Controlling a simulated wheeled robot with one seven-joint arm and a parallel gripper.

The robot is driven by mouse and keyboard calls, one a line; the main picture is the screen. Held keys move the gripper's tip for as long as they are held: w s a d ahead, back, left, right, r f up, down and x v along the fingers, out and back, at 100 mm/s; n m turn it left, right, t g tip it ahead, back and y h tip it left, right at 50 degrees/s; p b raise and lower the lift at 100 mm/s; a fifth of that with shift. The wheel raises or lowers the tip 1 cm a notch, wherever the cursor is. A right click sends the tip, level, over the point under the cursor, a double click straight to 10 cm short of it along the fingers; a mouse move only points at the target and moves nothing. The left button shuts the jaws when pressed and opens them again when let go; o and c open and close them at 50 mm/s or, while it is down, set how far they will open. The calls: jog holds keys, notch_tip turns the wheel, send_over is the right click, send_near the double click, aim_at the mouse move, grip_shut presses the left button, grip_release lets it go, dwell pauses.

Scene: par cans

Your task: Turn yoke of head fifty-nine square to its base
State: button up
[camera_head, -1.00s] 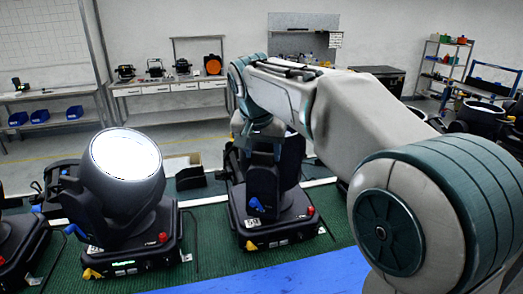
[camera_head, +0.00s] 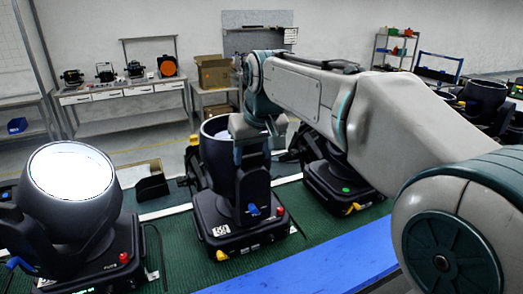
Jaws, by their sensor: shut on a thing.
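Head fifty-nine is the black moving head in the middle, with its pale lens (camera_head: 218,132) facing up. Its black base (camera_head: 240,225) stands on the green mat and carries a small white number label (camera_head: 221,230). The near yoke arm (camera_head: 253,188) rises from the base at the side toward me, with a blue lever low on it. My gripper (camera_head: 252,138) points down at the top of this arm and is shut on the yoke. Its fingertips are mostly hidden. The yoke looks slightly turned against the base, but I cannot tell the exact angle.
A head with a bright white lens (camera_head: 72,172) stands close at left. Another black head (camera_head: 340,178) stands right of head fifty-nine, partly behind my arm. A blue strip (camera_head: 310,262) runs along the front. An open box (camera_head: 143,177) lies behind, between the heads.

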dwell(0.3)
jog(key=o, duration=1.4)
jog(key=v, duration=1.3)
jog(key=shift+s+d+r, duration=0.1)
jog(key=shift+r, duration=0.3)
jog(key=s+d+f+m, duration=0.2)
jog(key=s+d+f, duration=0.3)
jog(key=f, duration=0.4)
jog(key=s+d+f+m+h, duration=0.1)
jog(key=s+d+f+m, duration=0.1)
jog(key=s+d+f, duration=0.4)
jog(key=s+d+f+m+h, duration=0.1)
jog(key=s+d+f, duration=0.5)
jog(key=d+f, duration=0.3)
notch_tip(320, 180, down, 4)
jog(key=shift+s+r+m, duration=0.1)
jog(key=shift+m, duration=0.3)
